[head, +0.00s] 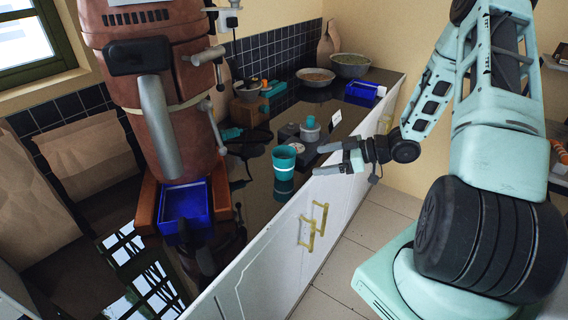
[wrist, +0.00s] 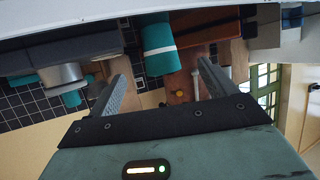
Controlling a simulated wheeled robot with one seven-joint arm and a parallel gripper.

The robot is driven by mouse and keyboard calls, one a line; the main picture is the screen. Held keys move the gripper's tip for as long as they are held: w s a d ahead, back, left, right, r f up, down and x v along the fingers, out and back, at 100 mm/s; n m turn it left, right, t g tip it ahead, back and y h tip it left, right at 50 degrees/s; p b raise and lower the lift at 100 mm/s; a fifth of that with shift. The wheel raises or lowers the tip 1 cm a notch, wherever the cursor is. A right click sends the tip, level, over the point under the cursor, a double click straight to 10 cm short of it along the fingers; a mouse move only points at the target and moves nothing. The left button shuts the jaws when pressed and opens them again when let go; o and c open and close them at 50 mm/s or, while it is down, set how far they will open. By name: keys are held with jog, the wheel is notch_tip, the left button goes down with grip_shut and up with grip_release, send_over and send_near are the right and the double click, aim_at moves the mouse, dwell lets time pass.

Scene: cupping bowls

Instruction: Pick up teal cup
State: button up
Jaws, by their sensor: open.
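The teal cup (head: 284,158) stands upright on the dark, shiny counter (head: 262,205), close to its front edge, in the head view. My gripper (head: 322,159) is to the right of the cup, open and empty, with its fingers pointing toward it and a gap between. In the wrist view, which looks upside down, the teal cup (wrist: 158,45) shows beyond and between the two open fingers of my gripper (wrist: 163,64). Nothing touches the cup that I can see.
A grey device with a teal-grey container (head: 310,129) stands just behind the cup. A large brown roaster (head: 150,100) and a blue bin (head: 185,205) are at left. Bowls (head: 316,76) and another blue tray (head: 362,91) sit farther back. White cabinet doors (head: 290,245) drop below the edge.

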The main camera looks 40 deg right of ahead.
aim_at(294, 162)
jog(key=p+x, duration=0.1)
jog(key=x, duration=0.6)
jog(key=shift+w+f, duration=0.1)
jog(key=shift+w, duration=0.05)
jog(key=p+x, duration=0.2)
jog(key=x, duration=0.2)
jog(key=shift+w+a, duration=0.15)
jog(key=shift+w, duration=0.15)
jog(key=shift+w+a+f+p, duration=0.15)
jog(key=shift+w+a+p, duration=0.15)
jog(key=shift+w, duration=0.05)
jog(key=c, duration=1)
